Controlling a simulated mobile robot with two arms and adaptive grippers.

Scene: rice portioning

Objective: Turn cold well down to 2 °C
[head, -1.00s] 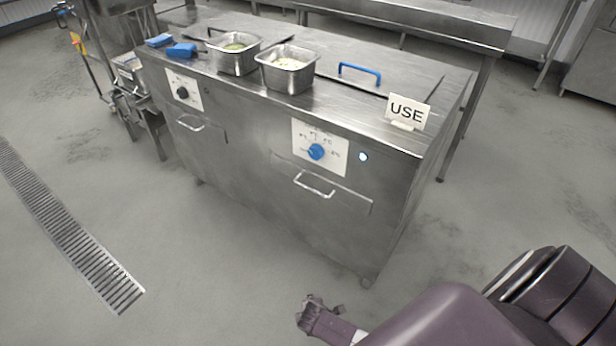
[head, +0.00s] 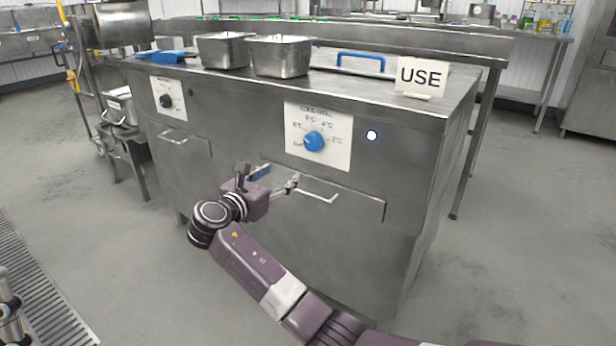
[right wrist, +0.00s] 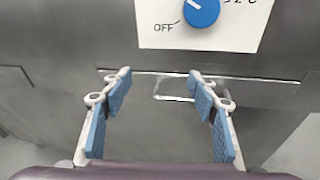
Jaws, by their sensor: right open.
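The cold well's blue round knob (head: 314,141) sits on a white dial plate (head: 342,153) on the steel counter's front, with OFF at lower left and 2 °C at right. Its pale mark appears to point up-left; the exact setting is hard to read. The knob also shows at the top of the right wrist view (right wrist: 201,11), cut off by the edge. My right gripper (head: 276,179) is open and empty, below and left of the knob, in front of the drawer. Its blue-padded fingers (right wrist: 160,80) are spread apart, not touching the knob.
A drawer handle (head: 318,196) sticks out below the dial. A lit indicator (head: 372,135) is right of it. A second, black knob (head: 166,101) is at left. On top stand steel pans (head: 279,57), a blue-handled lid (head: 361,57) and a USE sign (head: 422,75).

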